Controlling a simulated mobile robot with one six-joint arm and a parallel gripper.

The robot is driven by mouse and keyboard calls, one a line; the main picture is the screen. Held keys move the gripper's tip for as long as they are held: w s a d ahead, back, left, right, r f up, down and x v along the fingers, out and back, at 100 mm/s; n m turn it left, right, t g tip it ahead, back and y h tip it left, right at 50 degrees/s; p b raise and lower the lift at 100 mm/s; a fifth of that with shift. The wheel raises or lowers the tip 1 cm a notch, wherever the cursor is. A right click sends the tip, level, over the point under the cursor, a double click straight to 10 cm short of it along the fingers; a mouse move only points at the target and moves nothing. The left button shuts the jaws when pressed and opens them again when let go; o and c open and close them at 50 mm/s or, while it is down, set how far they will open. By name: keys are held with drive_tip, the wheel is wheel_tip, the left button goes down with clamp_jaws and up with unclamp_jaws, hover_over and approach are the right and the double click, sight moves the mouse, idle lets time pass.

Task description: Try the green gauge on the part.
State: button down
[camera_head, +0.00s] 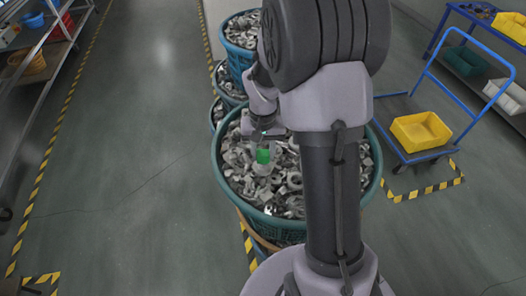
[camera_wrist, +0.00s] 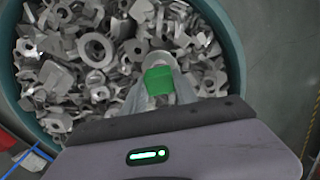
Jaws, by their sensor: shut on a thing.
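The green gauge (camera_head: 263,156) is in my gripper (camera_head: 263,148), over a round teal basket (camera_head: 222,172) full of grey metal parts. In the wrist view the green gauge (camera_wrist: 159,81) sits between the two fingers of my gripper (camera_wrist: 155,92), which is shut on it. A pale round part (camera_wrist: 158,60) shows just beyond the gauge, partly hidden by it; I cannot tell whether they touch. A grey ring-shaped part (camera_wrist: 95,50) lies on the heap to the left. Which piece is the task's part is not clear.
More teal baskets of metal parts (camera_head: 242,30) stand behind. A blue trolley (camera_head: 415,155) with a yellow bin (camera_head: 420,131) stands at the right. A shelf rack (camera_head: 40,50) is at the far left. The floor between is clear.

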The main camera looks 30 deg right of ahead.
drive_tip(key=shift+f+b, duration=0.4)
drive_tip(key=shift+f, duration=0.15)
drive_tip(key=shift+r, duration=0.1)
idle(1.1)
drive_tip(key=shift+r+p, duration=1.8)
drive_tip(key=shift+r, duration=0.45)
wheel_tip(320, 180, up, 4)
drive_tip(key=p, duration=0.3)
drive_tip(key=shift+r, duration=0.1)
